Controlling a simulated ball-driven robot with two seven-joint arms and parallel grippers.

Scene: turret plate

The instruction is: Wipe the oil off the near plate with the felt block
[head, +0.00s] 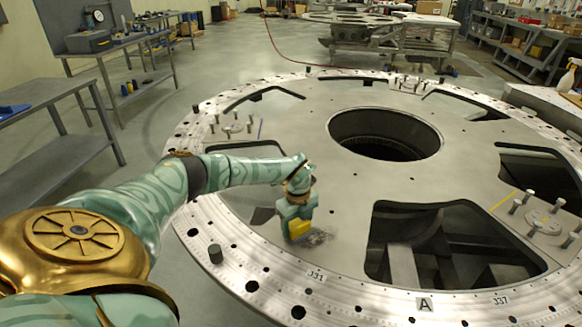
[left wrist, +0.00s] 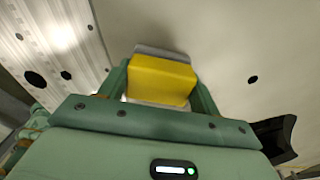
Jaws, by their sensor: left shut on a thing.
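The near plate (head: 352,232) is a large grey metal disc with a big round hole and several cut-outs. A dark smudge of oil (head: 318,238) shows on it just right of my left gripper. My left gripper (head: 298,230) points down at the plate and is shut on a yellow block with a grey layer, the felt block (head: 300,228). In the left wrist view the felt block (left wrist: 160,80) sits between the two fingers, its grey layer facing the plate. I cannot tell whether the felt touches the plate. My right gripper is not in view.
A dark cut-out (head: 450,245) opens to the right of the oil, and a smaller one lies behind my left forearm. A spray bottle (head: 570,76) stands at far right. Plate between the cut-outs is bare.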

